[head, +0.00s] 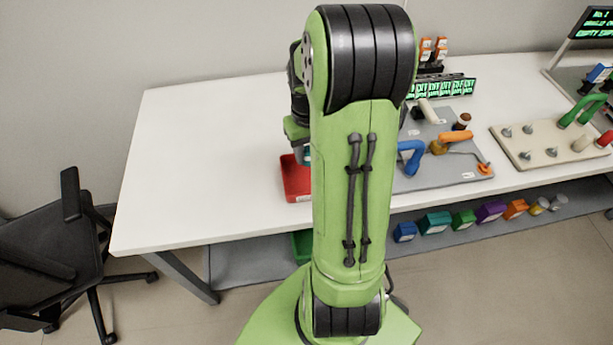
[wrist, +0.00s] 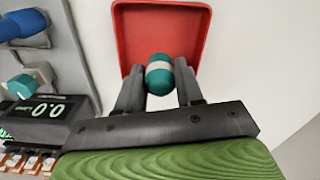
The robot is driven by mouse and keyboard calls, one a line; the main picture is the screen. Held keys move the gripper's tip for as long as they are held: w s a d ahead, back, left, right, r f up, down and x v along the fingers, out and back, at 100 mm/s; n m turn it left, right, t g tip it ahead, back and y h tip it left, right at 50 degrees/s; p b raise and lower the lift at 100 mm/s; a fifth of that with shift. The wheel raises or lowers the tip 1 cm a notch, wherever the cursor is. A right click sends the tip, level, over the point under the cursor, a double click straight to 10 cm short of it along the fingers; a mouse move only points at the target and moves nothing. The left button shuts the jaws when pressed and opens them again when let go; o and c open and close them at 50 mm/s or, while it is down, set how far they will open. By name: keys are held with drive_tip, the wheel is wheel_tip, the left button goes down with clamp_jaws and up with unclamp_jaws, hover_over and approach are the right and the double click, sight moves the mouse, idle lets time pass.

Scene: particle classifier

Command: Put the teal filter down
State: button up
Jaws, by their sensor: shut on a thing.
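My gripper (wrist: 160,88) is shut on the teal filter (wrist: 159,82), a short rounded piece with a pale band round its middle. In the wrist view the filter sits between the two dark fingertips, in front of the red tray (wrist: 124,38). The filter overlaps the open middle of the tray in that view; I cannot tell its height above it. In the head view the red tray (head: 296,183) shows at the left of my arm, and a sliver of teal (head: 307,155) shows just above it. My arm hides most of the gripper there.
The white table (head: 200,150) is bare left of the tray. A grey board (head: 440,176) with blue and orange pieces lies right of my arm. A pale peg board (head: 545,150) is farther right. A small display (wrist: 50,108) stands near the gripper. A black chair (head: 45,255) is at left.

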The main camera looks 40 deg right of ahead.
wheel_tip(320, 180, down, 7)
drive_tip(key=shift+f+b, duration=0.15)
drive_tip(key=shift+b, duration=0.85)
drive_tip(key=o, duration=1)
